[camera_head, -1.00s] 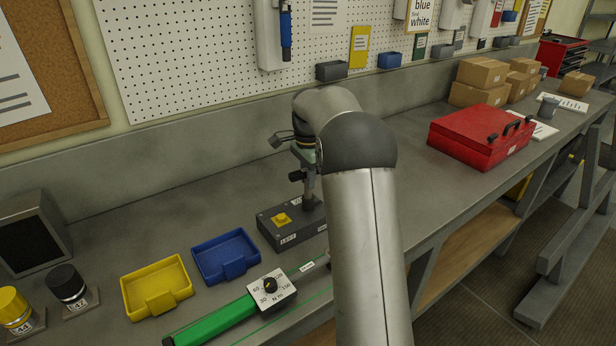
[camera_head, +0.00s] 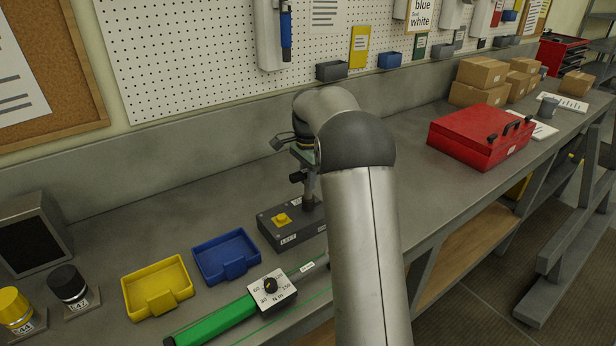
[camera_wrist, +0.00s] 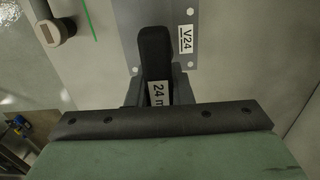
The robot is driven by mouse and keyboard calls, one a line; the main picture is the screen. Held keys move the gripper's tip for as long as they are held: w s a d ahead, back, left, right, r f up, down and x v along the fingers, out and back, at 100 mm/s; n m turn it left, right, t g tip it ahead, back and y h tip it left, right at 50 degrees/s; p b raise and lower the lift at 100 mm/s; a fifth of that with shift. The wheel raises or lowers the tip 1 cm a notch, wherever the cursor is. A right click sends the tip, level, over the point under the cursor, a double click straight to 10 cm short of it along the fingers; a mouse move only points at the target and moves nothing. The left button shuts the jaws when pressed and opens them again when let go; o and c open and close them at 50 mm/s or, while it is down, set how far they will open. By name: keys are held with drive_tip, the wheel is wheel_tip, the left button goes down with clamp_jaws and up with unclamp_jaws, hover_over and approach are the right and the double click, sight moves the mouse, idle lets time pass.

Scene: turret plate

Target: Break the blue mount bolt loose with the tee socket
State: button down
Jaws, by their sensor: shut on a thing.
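My gripper (camera_wrist: 157,92) is shut on a black tool (camera_wrist: 154,50) with a white label reading "24 m", seen from above in the wrist view. In the head view my gripper (camera_head: 303,158) is partly hidden by my arm. A black crossbar end (camera_head: 297,177) and a grey upright shaft (camera_head: 311,187) show below it, over the right part of a dark grey block (camera_head: 285,232). The block carries a yellow bolt (camera_head: 282,219) and a label reading "LEFT". The blue bolt is not visible; whether the socket sits on it cannot be seen.
A yellow tray (camera_head: 157,287) and a blue tray (camera_head: 226,256) lie left of the block. A green torque wrench (camera_head: 215,320) with a dial lies in front. A red toolbox (camera_head: 480,137) stands to the right. A plate marked V24 (camera_wrist: 200,60) is under the tool.

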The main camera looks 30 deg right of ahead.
drive_tip(key=shift+r+p, duration=0.1)
drive_tip(key=shift+p, duration=0.25)
drive_tip(key=shift+r+p, duration=1.25)
drive_tip(key=shift+r, duration=0.2)
wheel_tip(320, 180, up, 4)
drive_tip(key=shift+f+p, duration=0.2)
drive_tip(key=shift+p, duration=1.05)
drive_tip(key=shift+f, duration=0.1)
